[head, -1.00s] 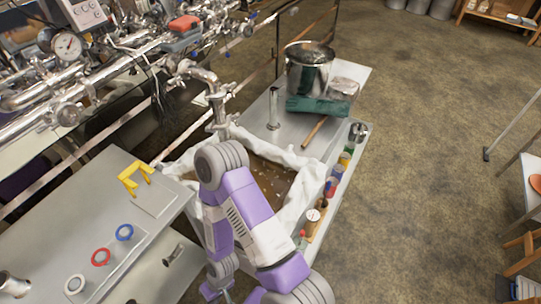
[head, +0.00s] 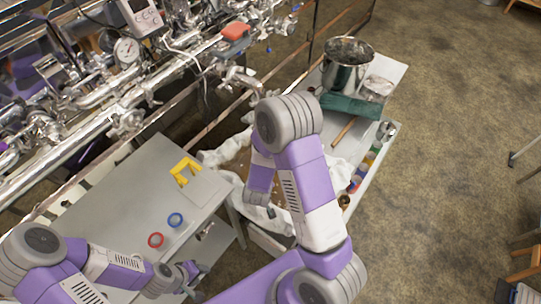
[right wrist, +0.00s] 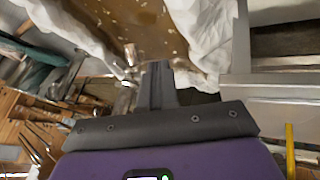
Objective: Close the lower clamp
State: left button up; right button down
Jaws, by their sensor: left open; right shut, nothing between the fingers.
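The steel pipework (head: 125,120) runs along the upper left of the head view, with several fittings and a bent outlet pipe (head: 238,76). I cannot tell which fitting is the lower clamp, or whether it is open. My left gripper (head: 190,270) is open and empty at the bottom of the head view, in front of the grey table, well away from the pipework. My right gripper (right wrist: 160,85) is shut and empty in the right wrist view, above the white cloth (right wrist: 203,40) and brown contents of the bin.
A grey table (head: 130,190) holds a yellow bracket-like piece (head: 184,170), a blue ring (head: 175,220) and a red ring (head: 156,240). Open floor lies to the right.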

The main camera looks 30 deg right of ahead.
pick_arm(q)
jog(key=shift+r+b, duration=0.2)
jog(key=shift+b, duration=0.1)
pick_arm(e)
jog(key=w+d+f+h, duration=0.1)
jog(key=w+d+f, duration=0.3)
jog(key=w+d, duration=0.3)
jog(key=shift+d, duration=0.9)
jog(key=shift+w+f+n, duration=0.1)
jog(key=shift+f+n, duration=0.05)
jog(key=shift+n, duration=0.15)
